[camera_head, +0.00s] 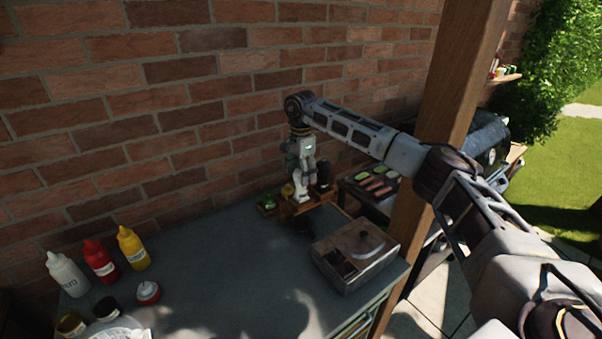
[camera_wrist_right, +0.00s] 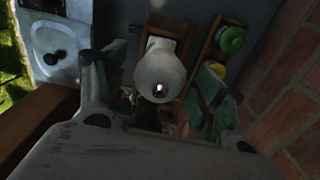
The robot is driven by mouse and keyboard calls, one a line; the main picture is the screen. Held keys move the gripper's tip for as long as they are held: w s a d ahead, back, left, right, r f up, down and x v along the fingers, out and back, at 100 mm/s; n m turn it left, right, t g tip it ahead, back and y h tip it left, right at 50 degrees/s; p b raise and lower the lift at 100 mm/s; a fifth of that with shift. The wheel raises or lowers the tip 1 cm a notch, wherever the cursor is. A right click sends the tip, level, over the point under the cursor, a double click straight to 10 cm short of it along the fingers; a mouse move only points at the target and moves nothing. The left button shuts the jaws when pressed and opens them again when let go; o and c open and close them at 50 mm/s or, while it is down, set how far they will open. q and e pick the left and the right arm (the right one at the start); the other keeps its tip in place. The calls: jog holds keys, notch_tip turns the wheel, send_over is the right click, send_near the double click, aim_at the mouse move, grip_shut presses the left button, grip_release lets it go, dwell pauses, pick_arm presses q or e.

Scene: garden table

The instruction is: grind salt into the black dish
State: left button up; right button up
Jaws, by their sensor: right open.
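My right gripper (camera_head: 302,168) points down over a small wooden rack (camera_head: 308,204) by the brick wall, at the end of my long right arm. A white grinder (camera_head: 302,194) stands below it. In the right wrist view the grinder's rounded pale top (camera_wrist_right: 160,68) lies between the two spread fingers of the open gripper; I cannot tell whether either finger touches it. A dark grinder-like item (camera_head: 323,176) stands just right of the gripper. A dark patch on the table in front of the rack may be the black dish or shadow; I cannot tell. My left gripper is out of view.
Green (camera_head: 267,202) and yellow (camera_head: 287,190) items sit close left of the gripper. White, red (camera_head: 100,260) and yellow bottles stand at left. The table's middle is clear.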

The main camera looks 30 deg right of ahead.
notch_tip(320, 180, up, 12)
dwell(0.7)
jog(key=shift+s+f, duration=0.1)
dwell(0.6)
